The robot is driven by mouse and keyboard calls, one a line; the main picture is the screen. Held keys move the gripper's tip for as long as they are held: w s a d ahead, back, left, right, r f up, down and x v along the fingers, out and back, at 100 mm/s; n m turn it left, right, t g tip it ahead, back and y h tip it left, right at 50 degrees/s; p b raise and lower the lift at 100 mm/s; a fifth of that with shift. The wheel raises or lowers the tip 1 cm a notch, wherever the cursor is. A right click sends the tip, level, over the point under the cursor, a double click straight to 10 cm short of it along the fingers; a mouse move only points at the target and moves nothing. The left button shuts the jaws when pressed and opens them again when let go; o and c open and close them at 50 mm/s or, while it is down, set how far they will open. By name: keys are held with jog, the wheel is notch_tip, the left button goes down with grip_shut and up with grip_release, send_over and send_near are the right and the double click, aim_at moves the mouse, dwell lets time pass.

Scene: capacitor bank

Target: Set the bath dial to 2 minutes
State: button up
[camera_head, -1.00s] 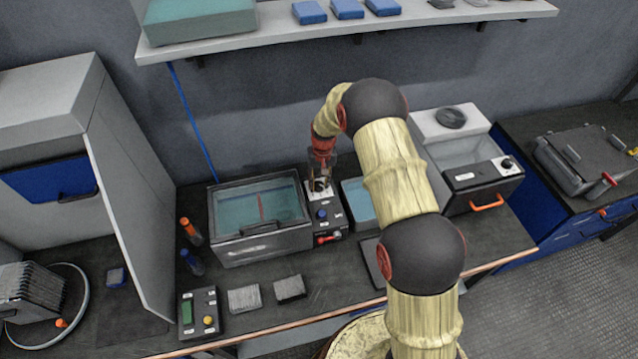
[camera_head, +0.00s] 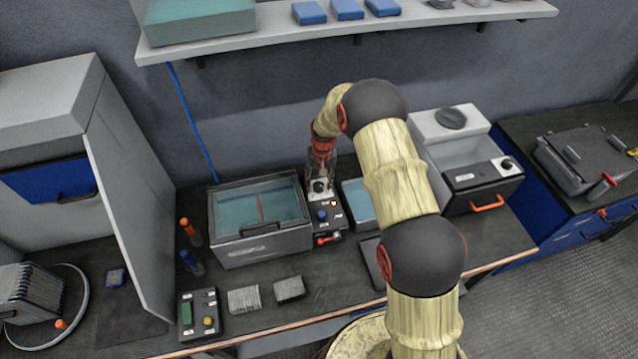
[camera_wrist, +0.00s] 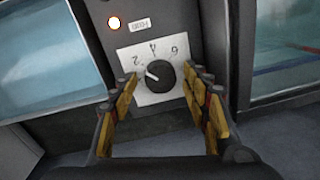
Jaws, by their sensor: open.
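The bath dial (camera_wrist: 163,76) is a round black knob on a white plate (camera_wrist: 143,93) marked 2, 4 and 6, in the middle of the wrist view. Its white pointer points left and slightly up, close to the 2. The dial also shows in the head view (camera_head: 319,186), on the control panel right of the lidded bath (camera_head: 262,243). My gripper (camera_wrist: 164,77) is open, with one finger on each side of the dial in the picture. It holds nothing. In the head view my gripper (camera_head: 321,166) is just above the dial plate.
A lit lamp (camera_wrist: 113,22) sits beside a small label on the panel. A blue button (camera_head: 322,214) and a red lever (camera_head: 327,239) are on the panel's front part. A second open bath (camera_head: 358,197) stands close on the right, partly behind my arm.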

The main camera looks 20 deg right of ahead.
aim_at(321, 185)
notch_tip(321, 185, up, 12)
jog(key=shift+d, duration=0.4)
dwell(0.4)
jog(key=shift+s, duration=0.1)
jog(key=s+r+t+b, duration=0.1)
jog(key=s+r+b, duration=0.1)
jog(key=s+r, duration=0.5)
jog(key=s+r+n+t+b, duration=0.1)
jog(key=s+r, duration=0.6)
jog(key=s, duration=1.1)
jog(key=s+r+n+t+b, duration=0.1)
jog(key=s+r+t+b, duration=0.2)
jog(key=s, duration=1)
jog(key=shift+s+a+r+h+b, duration=0.35)
jog(key=shift+r+b, duration=0.6)
jog(key=shift+r, duration=1.25)
